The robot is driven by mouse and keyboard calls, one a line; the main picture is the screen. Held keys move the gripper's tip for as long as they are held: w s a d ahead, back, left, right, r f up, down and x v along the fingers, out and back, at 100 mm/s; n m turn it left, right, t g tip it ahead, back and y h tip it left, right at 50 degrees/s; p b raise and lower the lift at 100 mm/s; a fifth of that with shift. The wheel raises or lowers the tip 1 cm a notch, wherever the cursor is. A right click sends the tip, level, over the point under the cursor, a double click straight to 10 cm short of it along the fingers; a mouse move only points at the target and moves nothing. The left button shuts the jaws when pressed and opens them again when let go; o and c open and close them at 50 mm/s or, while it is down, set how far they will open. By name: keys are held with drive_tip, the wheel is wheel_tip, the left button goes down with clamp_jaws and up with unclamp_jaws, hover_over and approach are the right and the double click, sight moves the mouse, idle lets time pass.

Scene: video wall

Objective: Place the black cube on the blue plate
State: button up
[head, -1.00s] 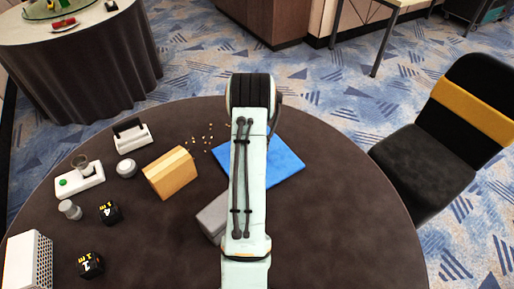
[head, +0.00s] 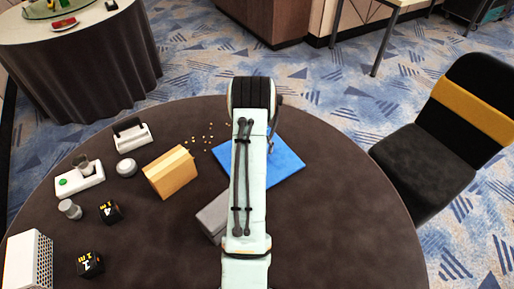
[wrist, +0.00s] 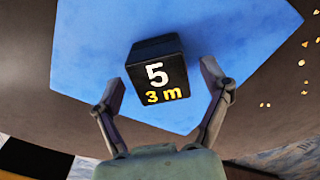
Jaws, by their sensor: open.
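A black cube (wrist: 158,72) marked "5" and "3 m" shows in the wrist view against the blue plate (wrist: 90,50). It appears to be at the plate, but whether it rests flat there cannot be told. My gripper (wrist: 163,92) is open, with one finger on each side of the cube's near end. The blue plate also shows in the head view (head: 287,160), partly behind my arm. The arm hides the gripper and this cube there. Two other black cubes stand at the left of the table, one farther back (head: 110,212) and one nearer (head: 90,264).
A wooden block (head: 170,172), a grey block (head: 213,217) and small yellow bits (head: 205,140) lie left of my arm. Several small items and a white box (head: 28,262) stand farther left. The dark table (head: 340,235) is clear at the right.

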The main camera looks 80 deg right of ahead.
wheel_tip(320, 180, up, 12)
idle(0.3)
drive_tip(key=shift+w, duration=0.1)
drive_tip(key=w+a+r+n, duration=0.3)
drive_tip(key=w+a+r, duration=0.1)
drive_tip(key=w+a, duration=0.4)
drive_tip(key=w+a+r+n, duration=0.4)
drive_tip(key=w+a+r, duration=0.15)
drive_tip(key=a, duration=0.45)
drive_tip(key=a+r+n, duration=0.2)
drive_tip(key=a+n, duration=0.3)
drive_tip(key=a, duration=1.1)
drive_tip(key=s+a+f+n, duration=0.2)
drive_tip(key=s+a+n, duration=0.5)
drive_tip(key=s+a, duration=0.3)
drive_tip(key=a, duration=0.3)
drive_tip(key=shift+s+a+f+y, duration=0.15)
drive_tip(key=shift+a+f+y, duration=0.15)
drive_tip(key=shift+a+y, duration=0.1)
